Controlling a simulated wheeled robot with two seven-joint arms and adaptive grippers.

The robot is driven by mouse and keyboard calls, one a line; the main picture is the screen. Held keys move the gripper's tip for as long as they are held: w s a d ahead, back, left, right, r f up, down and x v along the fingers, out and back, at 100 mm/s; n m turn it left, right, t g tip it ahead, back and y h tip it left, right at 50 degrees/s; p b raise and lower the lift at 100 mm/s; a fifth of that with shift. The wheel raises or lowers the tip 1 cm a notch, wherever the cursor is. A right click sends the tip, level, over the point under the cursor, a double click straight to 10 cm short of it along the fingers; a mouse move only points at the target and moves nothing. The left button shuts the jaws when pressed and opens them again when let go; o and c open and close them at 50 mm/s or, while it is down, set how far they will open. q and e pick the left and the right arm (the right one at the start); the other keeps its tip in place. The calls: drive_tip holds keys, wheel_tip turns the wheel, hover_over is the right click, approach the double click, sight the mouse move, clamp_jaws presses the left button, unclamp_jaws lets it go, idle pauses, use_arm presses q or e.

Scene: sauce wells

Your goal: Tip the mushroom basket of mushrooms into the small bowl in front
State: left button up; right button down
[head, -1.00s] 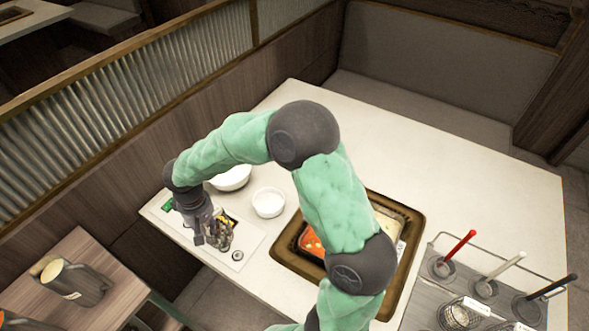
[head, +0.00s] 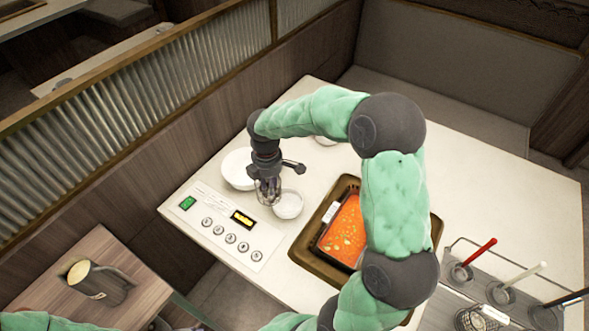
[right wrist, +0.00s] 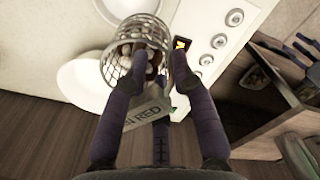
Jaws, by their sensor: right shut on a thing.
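My right gripper (head: 268,192) is over the table beside the small white bowl (head: 289,205), at its left edge in the head view. In the right wrist view the gripper is shut on the mushroom basket (right wrist: 118,66), a wire mesh basket with pale and brown mushrooms (right wrist: 138,48) inside. A tag with lettering (right wrist: 147,113) shows between the fingers. The basket is largely hidden by the gripper in the head view; I cannot tell its exact tilt. The small bowl also shows at the top of the right wrist view (right wrist: 128,8). My left gripper is out of view.
A larger white bowl (head: 237,168) stands behind and left of the small one. A control panel (head: 215,222) with several buttons lies along the table's front edge. A pot of red soup (head: 345,232) is to the right, partly behind my arm. A ladle rack (head: 455,300) is farther right.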

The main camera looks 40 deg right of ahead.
drive_tip(key=s+d+r+n, duration=0.2)
drive_tip(key=d+n, duration=0.5)
drive_tip(key=shift+s+r+n+p, duration=0.25)
drive_tip(key=shift+s+n+p, duration=0.15)
drive_tip(key=shift+f, duration=0.1)
wheel_tip(320, 180, down, 8)
drive_tip(key=b, duration=0.5)
drive_tip(key=shift+d, duration=0.1)
idle(0.4)
